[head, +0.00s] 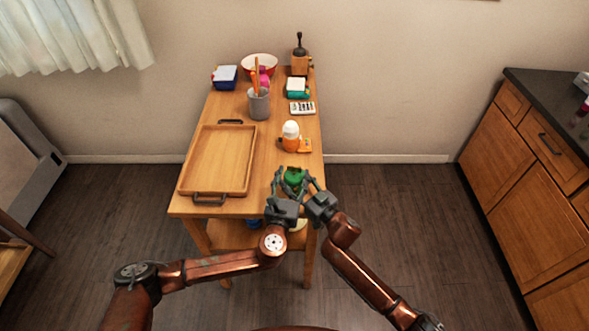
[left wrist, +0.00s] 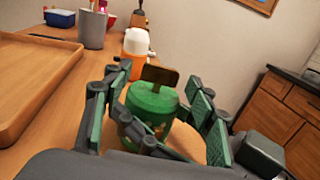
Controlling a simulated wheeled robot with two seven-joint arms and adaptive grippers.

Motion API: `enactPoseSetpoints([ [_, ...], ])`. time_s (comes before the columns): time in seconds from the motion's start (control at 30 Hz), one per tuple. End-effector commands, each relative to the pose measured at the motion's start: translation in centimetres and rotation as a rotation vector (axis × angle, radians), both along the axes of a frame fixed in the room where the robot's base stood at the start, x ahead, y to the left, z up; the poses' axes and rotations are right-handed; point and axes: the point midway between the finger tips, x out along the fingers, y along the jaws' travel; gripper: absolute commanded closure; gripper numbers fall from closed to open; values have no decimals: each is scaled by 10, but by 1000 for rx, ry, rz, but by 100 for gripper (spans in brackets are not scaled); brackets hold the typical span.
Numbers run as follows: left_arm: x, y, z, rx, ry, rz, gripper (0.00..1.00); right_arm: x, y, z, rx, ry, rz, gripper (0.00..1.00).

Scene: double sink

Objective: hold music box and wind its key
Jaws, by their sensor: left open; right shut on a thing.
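The music box (head: 294,177) is a green round body near the table's front right corner. In the left wrist view the music box (left wrist: 152,104) stands upright with a flat dark key (left wrist: 160,76) on top. My left gripper (head: 286,185) is open, its fingers to either side of the music box; whether they touch it is unclear. My right gripper (head: 306,183) comes in from the right, close beside the left one, and is shut on the music box. The fingers overlap, so the exact contact is hidden.
A wooden tray (head: 189,190) lies left on the table. A cabinet (head: 529,160) stands right.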

Motion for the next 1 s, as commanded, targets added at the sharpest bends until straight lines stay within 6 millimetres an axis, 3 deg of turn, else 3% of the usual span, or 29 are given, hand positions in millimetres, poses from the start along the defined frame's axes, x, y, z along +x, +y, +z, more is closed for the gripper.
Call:
enactPoseSetpoints([
  [0.2,24,-5,0,1,-1,-1,48,0,0,0,0,0,0,76],
  [0.57,28,-6,0,0,0,-1,48,0,0,0,0,0,0,76],
  [1.0,28,-6,0,0,0,-1,77,0,0,0,0,0,-1,76],
])
